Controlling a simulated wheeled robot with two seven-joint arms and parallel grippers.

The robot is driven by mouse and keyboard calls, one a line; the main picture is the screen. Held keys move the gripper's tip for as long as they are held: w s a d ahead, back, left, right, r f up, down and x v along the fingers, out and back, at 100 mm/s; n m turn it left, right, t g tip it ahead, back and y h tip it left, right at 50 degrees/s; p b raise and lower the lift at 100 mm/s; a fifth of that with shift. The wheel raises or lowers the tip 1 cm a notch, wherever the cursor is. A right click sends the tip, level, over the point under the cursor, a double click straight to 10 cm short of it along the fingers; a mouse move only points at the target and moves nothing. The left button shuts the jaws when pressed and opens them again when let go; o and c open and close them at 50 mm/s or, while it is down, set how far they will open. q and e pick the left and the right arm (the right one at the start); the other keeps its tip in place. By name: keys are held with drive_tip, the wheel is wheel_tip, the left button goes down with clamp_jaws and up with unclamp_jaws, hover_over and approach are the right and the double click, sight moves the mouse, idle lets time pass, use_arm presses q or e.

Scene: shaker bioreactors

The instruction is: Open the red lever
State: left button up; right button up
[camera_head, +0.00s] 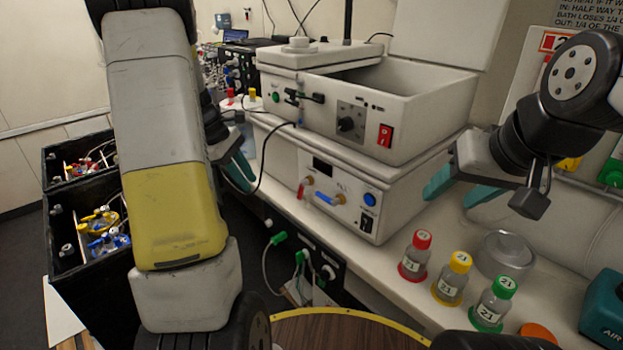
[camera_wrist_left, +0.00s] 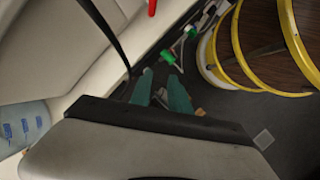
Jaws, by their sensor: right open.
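The red lever (camera_head: 301,190) is a small red handle on a brass valve at the left of the lower white machine's front, beside a blue lever (camera_head: 325,198). It points downward. A red piece (camera_wrist_left: 152,7) at the top edge of the left wrist view may be the same lever; I cannot be sure. My left gripper (camera_head: 238,172) is left of the red lever and apart from it, partly hidden by my arm. Its teal fingers (camera_wrist_left: 160,75) stand apart in the wrist view, with nothing held. My right gripper (camera_head: 460,188) is open and empty, right of the machine.
A white machine with a red switch (camera_head: 385,135) sits on the lower machine (camera_head: 345,172). Bottles with red (camera_head: 415,255), yellow (camera_head: 453,278) and green (camera_head: 494,303) caps stand at front right. A black cable hangs near my left gripper. Black crates (camera_head: 85,285) stand left.

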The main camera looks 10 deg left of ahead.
use_arm(q)
approach(302, 191)
wheel_tip(302, 191, down, 5)
drive_tip(key=w, duration=0.1)
drive_tip(key=x, duration=0.4)
drive_tip(key=shift+w+d+r, duration=0.15)
drive_tip(key=shift+d, duration=0.1)
drive_tip(key=shift+d+f, duration=0.25)
drive_tip(key=shift+f, duration=0.3)
clamp_jaws()
